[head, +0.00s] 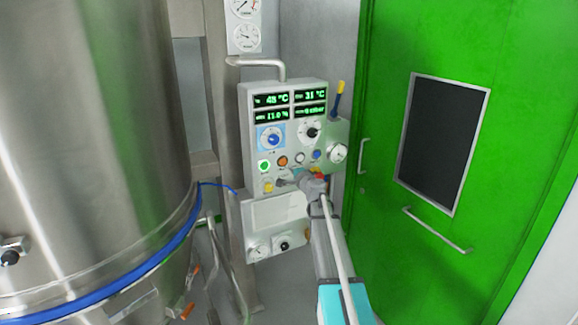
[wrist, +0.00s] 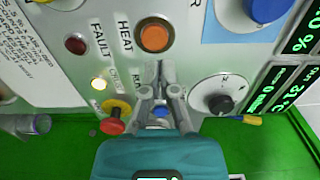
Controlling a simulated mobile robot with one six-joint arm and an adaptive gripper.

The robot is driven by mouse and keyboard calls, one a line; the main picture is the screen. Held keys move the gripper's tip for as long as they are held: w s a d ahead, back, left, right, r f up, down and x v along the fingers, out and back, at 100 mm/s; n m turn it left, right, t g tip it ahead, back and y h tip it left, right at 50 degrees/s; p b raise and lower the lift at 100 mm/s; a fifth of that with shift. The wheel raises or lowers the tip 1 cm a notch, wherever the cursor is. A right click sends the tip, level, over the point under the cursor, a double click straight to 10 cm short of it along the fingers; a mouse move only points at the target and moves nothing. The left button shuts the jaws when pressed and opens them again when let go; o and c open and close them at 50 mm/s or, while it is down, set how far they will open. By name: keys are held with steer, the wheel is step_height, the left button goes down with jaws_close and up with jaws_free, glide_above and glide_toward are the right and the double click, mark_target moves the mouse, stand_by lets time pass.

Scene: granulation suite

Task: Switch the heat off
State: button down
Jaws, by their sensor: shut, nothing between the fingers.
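The HEAT button is a round orange cap in a darker ring. In the head view the orange button (head: 282,160) sits on the grey control panel (head: 249,120), beside a lit green button. My gripper (wrist: 158,66) is shut and empty. Its fingertips lie just below the HEAT button in the wrist view, apart from it in the picture; their distance to the panel face is unclear. In the head view my gripper (head: 284,181) is at the panel's lower part.
A steel vessel (head: 90,120) stands left, a green door (head: 385,60) right.

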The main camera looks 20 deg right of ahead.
steer(key=s, duration=0.8)
steer(key=shift+s, duration=0.25)
steer(key=shift+d+f, duration=0.1)
steer(key=s+a+f+n+g+y, duration=0.2)
steer(key=s+a+f+n+g, duration=0.15)
steer(key=a, duration=0.45)
steer(key=s+a+f+n+g+y, duration=0.25)
steer(key=a+f+n, duration=0.2)
steer(key=a, duration=0.35)
steer(key=s+a+f+n+g+y, duration=0.2)
steer(key=s+a+f+n+g, duration=0.15)
steer(key=a, duration=0.45)
steer(key=s+a+f+n+g+h, duration=0.1)
steer(key=s+f+n+g+h, duration=0.2)
steer(key=s, duration=0.7)
steer(key=s+a+f+n+g+h, duration=0.2)
steer(key=s+f+n+g+h, duration=0.1)
steer(key=s, duration=0.7)
steer(key=shift+s+a+f+g+h, duration=0.15)
steer(key=shift+s+f+g+h, duration=0.35)
steer(key=shift+g, duration=0.75)
steer(key=shift+w+f, duration=0.1)
